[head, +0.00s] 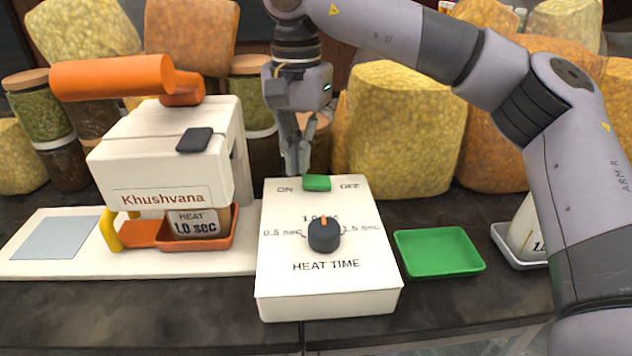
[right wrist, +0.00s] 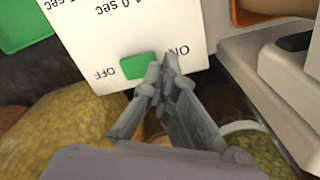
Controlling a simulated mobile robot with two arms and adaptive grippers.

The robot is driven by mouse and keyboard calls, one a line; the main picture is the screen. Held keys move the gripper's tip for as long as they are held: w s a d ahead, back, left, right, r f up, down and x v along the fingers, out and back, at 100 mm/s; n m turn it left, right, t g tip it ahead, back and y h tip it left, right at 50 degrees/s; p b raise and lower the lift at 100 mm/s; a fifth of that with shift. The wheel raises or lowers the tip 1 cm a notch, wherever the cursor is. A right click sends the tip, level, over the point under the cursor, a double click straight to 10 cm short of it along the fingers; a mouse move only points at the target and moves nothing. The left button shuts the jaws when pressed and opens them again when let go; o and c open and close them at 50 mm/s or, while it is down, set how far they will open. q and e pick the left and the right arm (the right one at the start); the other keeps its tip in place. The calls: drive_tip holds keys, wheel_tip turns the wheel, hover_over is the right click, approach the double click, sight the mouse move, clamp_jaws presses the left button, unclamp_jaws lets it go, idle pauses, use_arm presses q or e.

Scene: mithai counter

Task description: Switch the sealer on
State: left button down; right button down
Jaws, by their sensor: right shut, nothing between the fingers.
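The sealer's white control box (head: 375,272) stands mid-counter, with a green switch (head: 317,183) at its far edge between the printed words ON and OFF. I cannot tell which way the switch is set. My right gripper (head: 302,172) is shut and empty, pointing down at the box's far edge, near the ON side of the switch. In the right wrist view the fingertips (right wrist: 162,72) are just beside the green switch (right wrist: 137,66), on its ON side; contact is unclear. The white sealer (head: 165,155) with its orange handle stands left of the box. My left gripper is not in view.
A dark dial (head: 324,235) labelled HEAT TIME is on the box, its orange mark toward 1.0 sec. A green tray (head: 438,251) lies to the right. Large yellow blocks (head: 400,125) and jars (head: 40,112) stand behind. Bare counter shows in front.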

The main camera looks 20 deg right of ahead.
sight(301, 189)
drive_tip(key=shift+f+b, duration=0.6)
drive_tip(key=shift+f, duration=0.45)
drive_tip(key=shift+r, duration=0.1)
wheel_tip(301, 189, up, 7)
drive_tip(key=p, duration=0.6)
idle(0.4)
idle(0.4)
